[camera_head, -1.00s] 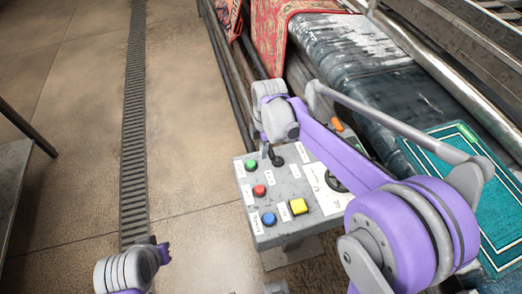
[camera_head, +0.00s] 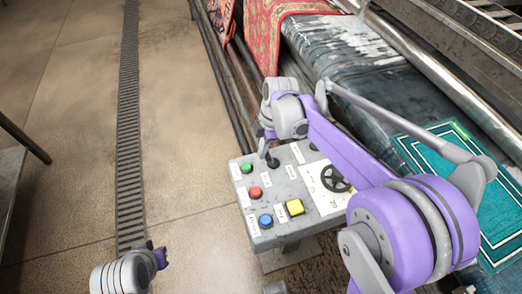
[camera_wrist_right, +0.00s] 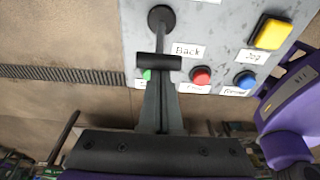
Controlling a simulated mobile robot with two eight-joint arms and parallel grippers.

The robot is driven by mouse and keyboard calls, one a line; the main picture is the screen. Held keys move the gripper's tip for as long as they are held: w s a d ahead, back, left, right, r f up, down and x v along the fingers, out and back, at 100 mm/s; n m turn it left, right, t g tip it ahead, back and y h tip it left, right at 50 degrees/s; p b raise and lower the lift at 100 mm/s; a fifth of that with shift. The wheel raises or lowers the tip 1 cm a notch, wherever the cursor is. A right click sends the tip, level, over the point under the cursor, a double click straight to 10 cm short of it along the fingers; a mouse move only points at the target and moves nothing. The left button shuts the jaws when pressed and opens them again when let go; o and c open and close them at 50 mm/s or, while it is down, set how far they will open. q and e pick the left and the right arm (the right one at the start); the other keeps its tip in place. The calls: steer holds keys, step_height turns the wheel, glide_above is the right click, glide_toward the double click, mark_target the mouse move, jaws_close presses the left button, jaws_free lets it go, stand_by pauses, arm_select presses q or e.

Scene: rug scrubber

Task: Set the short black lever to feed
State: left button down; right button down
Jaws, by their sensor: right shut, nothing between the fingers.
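The short black lever (camera_head: 271,160) stands near the far edge of the grey control panel (camera_head: 265,181). In the right wrist view its round black base (camera_wrist_right: 161,17) is at the top, and a dark stem runs from it toward my fingertips. My right gripper (camera_wrist_right: 158,66) is shut with nothing between its fingers. Its tips are in line with the stem; I cannot tell whether they touch it.
The panel carries green (camera_head: 247,168), red (camera_head: 255,192), blue (camera_head: 265,220) and yellow (camera_head: 295,207) buttons and a black dial (camera_head: 335,179). A roller machine with rugs (camera_head: 287,20) lies behind and right. The floor left of the panel is open, with a drain grate (camera_head: 130,140).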

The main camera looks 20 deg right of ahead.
steer(key=shift+d+r+y, duration=0.2)
steer(key=shift+d+y, duration=0.55)
steer(key=shift+d+r+y, duration=0.2)
steer(key=shift+d+y, duration=0.55)
steer(key=d, duration=0.4)
steer(key=shift+w+f, duration=0.15)
steer(key=shift+f, duration=0.1)
steer(key=shift+d, duration=0.25)
steer(key=shift+a, duration=0.1)
step_height(320, 180, up, 3)
steer(key=a+p, duration=0.2)
steer(key=a, duration=0.1)
steer(key=d+r, duration=0.5)
steer(key=d, duration=0.2)
steer(key=shift+r, duration=0.2)
